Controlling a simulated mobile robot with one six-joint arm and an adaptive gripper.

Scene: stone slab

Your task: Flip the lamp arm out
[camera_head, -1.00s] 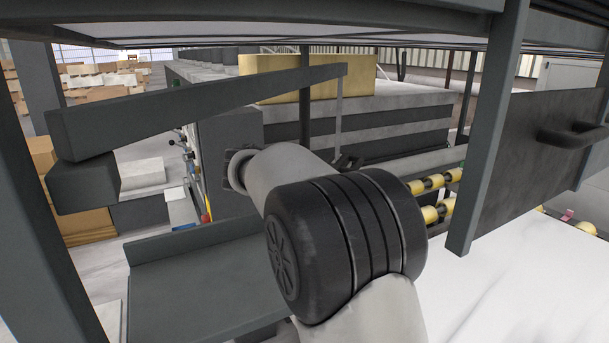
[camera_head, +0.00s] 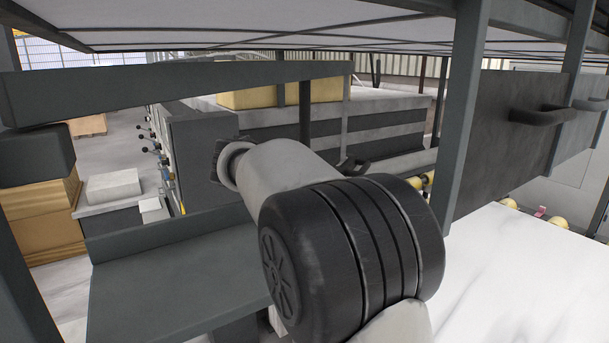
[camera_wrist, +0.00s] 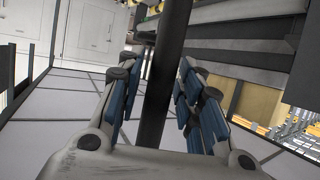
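The lamp arm, a long dark grey bar (camera_head: 180,88), runs from a dark block at the left edge to mid-picture in the head view. A thin upright rod (camera_head: 346,115) hangs from its right end. My gripper (camera_head: 353,166) shows only as a small dark piece near the rod's lower end; my own wrist hides most of it. In the wrist view my gripper (camera_wrist: 158,95) has its blue-padded fingers apart, on either side of a dark bar (camera_wrist: 164,75). Gaps show beside the bar, so the fingers do not seem closed on it.
A dark post (camera_head: 462,110) and a drawer front with a handle (camera_head: 543,116) stand close at the right. A white slab (camera_head: 520,270) lies below them. A grey shelf (camera_head: 180,280) is at the lower left. A frame hangs overhead.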

